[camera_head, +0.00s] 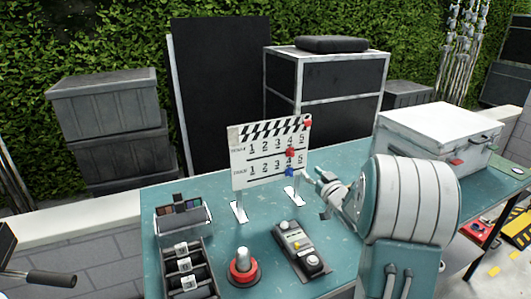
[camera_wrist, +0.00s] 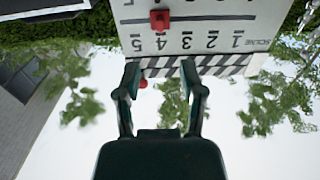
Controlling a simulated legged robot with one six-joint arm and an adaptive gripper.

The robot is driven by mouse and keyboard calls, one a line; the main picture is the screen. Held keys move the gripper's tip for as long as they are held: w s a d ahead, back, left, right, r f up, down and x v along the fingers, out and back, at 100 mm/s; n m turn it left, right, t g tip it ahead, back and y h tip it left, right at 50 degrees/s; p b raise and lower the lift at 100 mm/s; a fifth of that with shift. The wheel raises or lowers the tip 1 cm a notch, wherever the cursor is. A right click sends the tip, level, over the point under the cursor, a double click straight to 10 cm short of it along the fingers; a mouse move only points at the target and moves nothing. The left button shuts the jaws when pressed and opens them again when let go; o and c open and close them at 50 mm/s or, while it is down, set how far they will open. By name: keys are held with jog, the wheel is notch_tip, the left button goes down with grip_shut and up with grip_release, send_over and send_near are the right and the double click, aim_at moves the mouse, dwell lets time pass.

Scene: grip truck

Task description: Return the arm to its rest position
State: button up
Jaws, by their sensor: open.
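My arm shows at the right of the head view, a rounded white and teal body in front of the table. Its thin end points left toward the clapperboard (camera_head: 262,152); the fingers are not clear there. In the wrist view my gripper (camera_wrist: 160,68) has its two dark fingers spread apart with nothing between them. The clapperboard (camera_wrist: 220,12) appears upside down in that view, beyond the fingertips, with a red marker (camera_wrist: 160,19) on it. I cannot tell whether the fingers touch the board. In the head view, the board stands upright with red and blue markers on it.
The teal table (camera_head: 220,212) holds a red-based button (camera_head: 243,268), a grey control box (camera_head: 294,250), a rack of numbered blocks (camera_head: 186,270) and a white case (camera_head: 437,136). A tall black cabinet (camera_head: 335,78) and stacked grey crates (camera_head: 105,105) stand behind, before a hedge.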

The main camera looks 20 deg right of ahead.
jog(key=s+a+r+m+g+h, duration=0.2)
jog(key=s+a+r+g+h, duration=0.35)
jog(key=a, duration=0.55)
jog(key=s+a+f+g+y, duration=0.1)
jog(key=s+a+g, duration=0.1)
jog(key=s+a, duration=0.3)
jog(key=s+a+f+n+g+y, duration=0.1)
jog(key=s+a, duration=0.5)
jog(key=s, duration=0.6)
jog(key=s+a+f+n+g+y, duration=0.1)
jog(key=s+a+g+y, duration=0.2)
jog(key=s, duration=0.5)
jog(key=shift+s+a+g, duration=0.25)
jog(key=shift+a+g, duration=0.2)
jog(key=shift+a, duration=0.7)
